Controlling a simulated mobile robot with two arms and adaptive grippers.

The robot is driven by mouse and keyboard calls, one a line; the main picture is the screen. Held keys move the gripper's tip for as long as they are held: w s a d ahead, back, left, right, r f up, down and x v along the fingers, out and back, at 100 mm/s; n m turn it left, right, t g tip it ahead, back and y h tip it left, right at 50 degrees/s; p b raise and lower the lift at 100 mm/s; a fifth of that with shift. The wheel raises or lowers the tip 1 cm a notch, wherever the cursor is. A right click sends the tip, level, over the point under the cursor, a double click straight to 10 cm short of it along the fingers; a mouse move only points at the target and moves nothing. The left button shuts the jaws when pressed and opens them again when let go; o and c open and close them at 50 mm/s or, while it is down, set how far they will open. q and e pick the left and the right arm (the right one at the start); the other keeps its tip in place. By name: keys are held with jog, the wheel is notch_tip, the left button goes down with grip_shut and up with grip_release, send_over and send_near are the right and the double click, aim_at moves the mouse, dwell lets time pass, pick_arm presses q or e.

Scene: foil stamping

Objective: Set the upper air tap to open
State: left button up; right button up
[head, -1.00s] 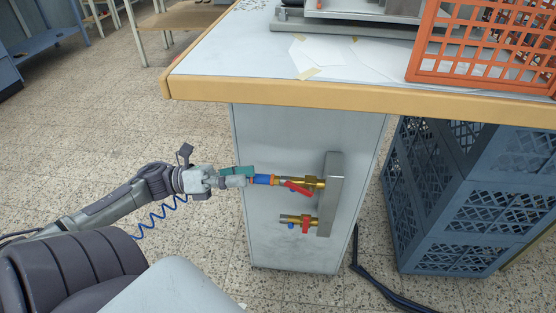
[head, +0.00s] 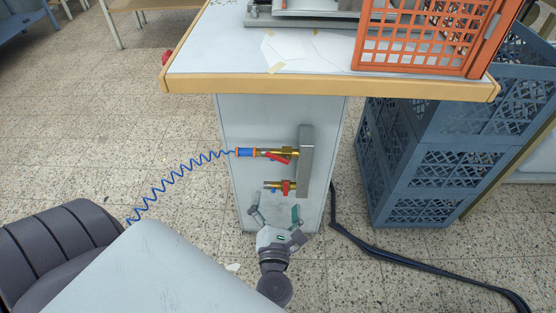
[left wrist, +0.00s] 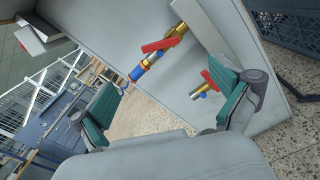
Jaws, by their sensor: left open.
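The upper air tap (head: 286,152) is brass with a red lever (head: 279,157) that slants at an angle to its pipe. A blue coupling (head: 245,152) with orange ends sits at its left end. The lower tap (head: 273,185) has a red lever turned across its pipe. Both taps branch from a grey metal manifold (head: 306,160). My left gripper (head: 275,212) is open and empty below the taps. In the left wrist view, the upper red lever (left wrist: 158,46) and lower lever (left wrist: 210,80) show beyond the spread teal fingers. My right gripper is not in view.
A coiled blue hose (head: 170,192) runs from the coupling to the lower left. The wooden-edged tabletop (head: 210,85) overhangs the panel. An orange crate (head: 420,62) stands on it. Blue crates (head: 410,180) stand right of the panel, and a dark cable (head: 400,257) lies on the floor.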

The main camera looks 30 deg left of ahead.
aim_at(278, 159)
pick_arm(q)
jog(key=x, duration=1.2)
jog(key=shift+a, duration=0.15)
jog(key=shift+w+a, duration=0.35)
jog(key=shift+w, duration=0.25)
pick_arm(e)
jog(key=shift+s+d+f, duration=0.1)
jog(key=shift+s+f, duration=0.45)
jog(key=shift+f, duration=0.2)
pick_arm(q)
jog(key=shift+c, duration=0.3)
jog(key=c, duration=1)
jog(key=shift+c, duration=0.2)
